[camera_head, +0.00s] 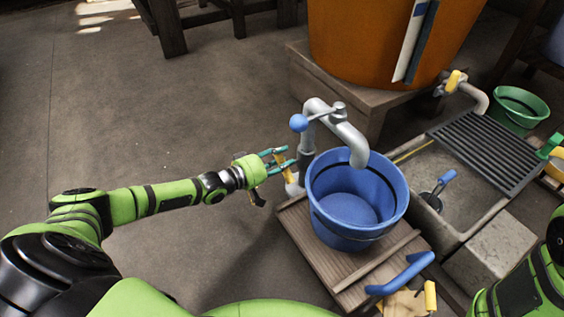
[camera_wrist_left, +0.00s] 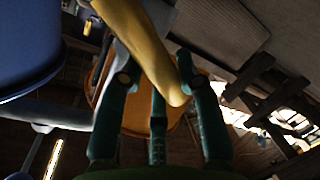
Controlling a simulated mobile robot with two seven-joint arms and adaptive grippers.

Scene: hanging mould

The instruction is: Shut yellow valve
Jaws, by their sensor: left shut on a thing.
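The yellow valve handle (camera_head: 281,158) is on the grey standpipe left of the blue bucket. In the left wrist view the yellow handle (camera_wrist_left: 146,45) runs diagonally between the teal fingers. My left gripper (camera_head: 284,161) reaches it from the left and is shut on it; it also shows in the left wrist view (camera_wrist_left: 160,75). The fingers partly hide the handle in the head view. My right gripper is out of view; part of my right arm shows at the lower right.
A grey tap (camera_head: 345,133) with a blue knob (camera_head: 298,122) curves over the blue bucket (camera_head: 349,205), which stands on a wooden platform (camera_head: 316,258). A blue handle (camera_head: 402,275) lies in front. A stone sink with a grate (camera_head: 487,150) is right. Open floor lies left.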

